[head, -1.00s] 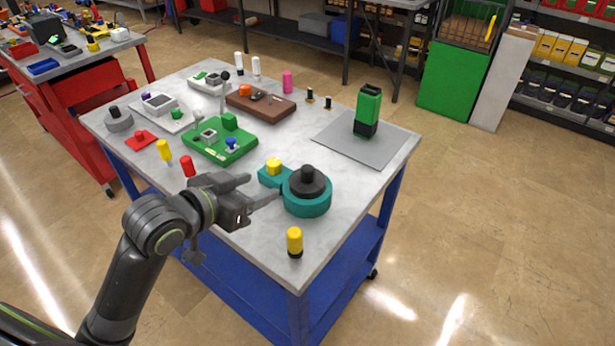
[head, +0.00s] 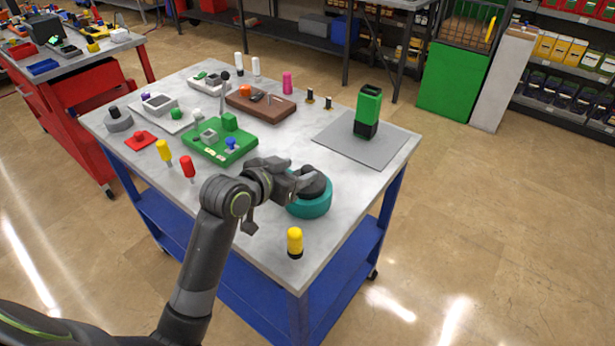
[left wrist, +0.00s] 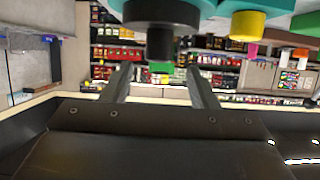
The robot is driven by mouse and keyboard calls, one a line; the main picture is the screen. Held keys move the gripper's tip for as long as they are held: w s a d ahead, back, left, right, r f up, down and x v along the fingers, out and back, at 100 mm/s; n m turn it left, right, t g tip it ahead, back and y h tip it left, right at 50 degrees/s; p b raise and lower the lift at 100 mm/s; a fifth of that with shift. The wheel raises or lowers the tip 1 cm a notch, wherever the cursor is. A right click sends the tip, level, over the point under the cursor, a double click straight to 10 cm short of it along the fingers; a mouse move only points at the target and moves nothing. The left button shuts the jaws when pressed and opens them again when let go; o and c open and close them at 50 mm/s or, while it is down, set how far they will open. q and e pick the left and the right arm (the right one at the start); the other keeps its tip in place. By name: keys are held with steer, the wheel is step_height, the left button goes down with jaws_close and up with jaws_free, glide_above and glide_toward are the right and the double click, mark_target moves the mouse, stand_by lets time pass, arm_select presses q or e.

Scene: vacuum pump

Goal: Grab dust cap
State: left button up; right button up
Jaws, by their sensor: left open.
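The dark dust cap (head: 317,187) sits on top of the round teal pump body (head: 312,206) near the table's right front. My left gripper (head: 303,179) is at the cap and hides part of it, along with the pump's yellow-knobbed side. In the left wrist view the picture is upside down: the cap's wide dark disc (left wrist: 160,13) and its narrow black knob (left wrist: 161,43) show ahead of my open left fingers (left wrist: 160,72). The knob lies roughly in line with the gap, near the fingertips. Nothing is held. My right gripper is not in view.
A yellow-topped cylinder (head: 295,241) stands near the front corner. A green board (head: 215,149) lies behind. A green-black block (head: 368,112) stands on a grey mat (head: 340,141).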

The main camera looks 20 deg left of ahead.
mark_target(305, 170)
arm_select(q)
steer(key=shift+f+p+x, duration=0.2)
steer(key=shift+p+x, duration=0.15)
steer(key=shift+x, duration=2.05)
steer(key=shift+s, duration=0.15)
steer(key=c, duration=1)
steer(key=shift+c, duration=0.3)
